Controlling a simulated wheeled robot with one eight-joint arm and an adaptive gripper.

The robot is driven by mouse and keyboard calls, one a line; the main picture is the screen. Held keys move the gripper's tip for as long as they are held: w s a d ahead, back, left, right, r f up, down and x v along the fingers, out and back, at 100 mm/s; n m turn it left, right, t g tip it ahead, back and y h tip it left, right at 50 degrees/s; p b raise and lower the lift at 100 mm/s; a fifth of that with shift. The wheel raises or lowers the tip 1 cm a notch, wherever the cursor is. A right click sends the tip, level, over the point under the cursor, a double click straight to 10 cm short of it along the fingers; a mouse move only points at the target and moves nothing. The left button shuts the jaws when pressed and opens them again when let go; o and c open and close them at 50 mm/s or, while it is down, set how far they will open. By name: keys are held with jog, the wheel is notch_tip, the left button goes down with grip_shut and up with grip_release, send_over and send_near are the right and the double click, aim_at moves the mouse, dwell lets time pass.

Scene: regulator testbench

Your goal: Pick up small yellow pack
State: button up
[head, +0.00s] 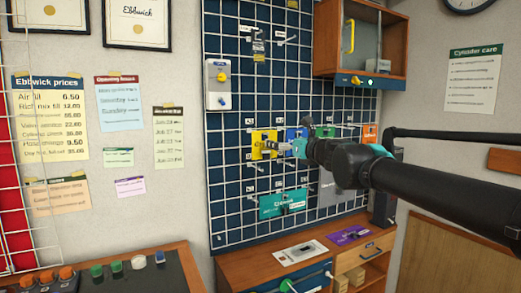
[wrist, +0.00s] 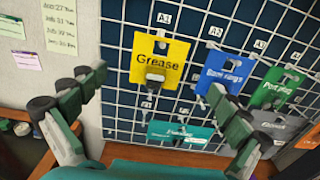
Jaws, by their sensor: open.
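The small yellow pack, labelled "Grease" (wrist: 160,57), hangs on a peg of the wire grid at slot A1. In the head view the yellow pack (head: 257,152) is partly covered by my gripper. My gripper (wrist: 153,86) is open and empty. In the wrist view its two fingers stand to the left and right of the yellow pack, with the pack seen between them. My gripper (head: 288,138) also shows in front of the grid in the head view. I cannot tell how far the fingertips are from the pack.
A blue pack (wrist: 219,70), a green pack (wrist: 274,93) and a grey pack hang to the right. A teal pack (wrist: 181,135) hangs below. A wooden cabinet (head: 325,62) juts out above right. A wooden counter (head: 238,268) stands below the grid.

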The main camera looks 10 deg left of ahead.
jog(key=x, duration=1.4)
jog(key=shift+w+a, duration=0.1)
jog(key=shift+w, duration=0.2)
jog(key=shift+c, duration=0.6)
jog(key=c, duration=0.7)
